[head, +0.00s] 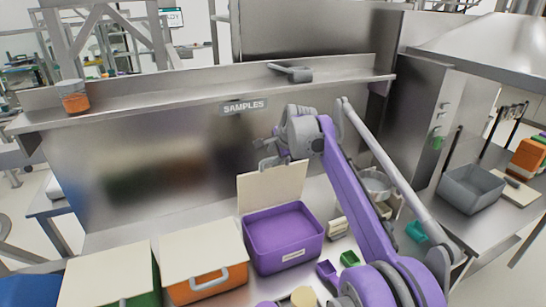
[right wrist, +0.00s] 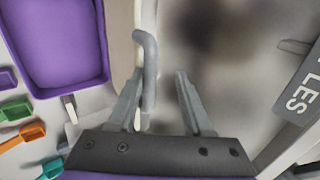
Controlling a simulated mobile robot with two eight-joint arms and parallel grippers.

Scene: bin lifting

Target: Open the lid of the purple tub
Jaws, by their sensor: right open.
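The purple tub (head: 283,238) stands on the metal counter, its inside showing empty. Its cream lid (head: 272,187) is swung up and stands near upright along the tub's back edge. My right gripper (head: 268,153) is at the top of the raised lid. In the right wrist view the tub (right wrist: 60,45) is at upper left. The grey lid handle (right wrist: 148,70) shows beside the left finger, and the right finger stands clear of it. The right gripper (right wrist: 160,95) is open. I cannot tell whether a finger touches the handle. My left gripper is not in view.
An orange bin (head: 208,287) and a green bin (head: 157,285), both with cream lids down, stand left of the tub. Small scoops (head: 327,272) lie to its right. A metal shelf (head: 200,96) with a SAMPLES sign (head: 244,106) runs behind. A grey bin (head: 470,188) stands far right.

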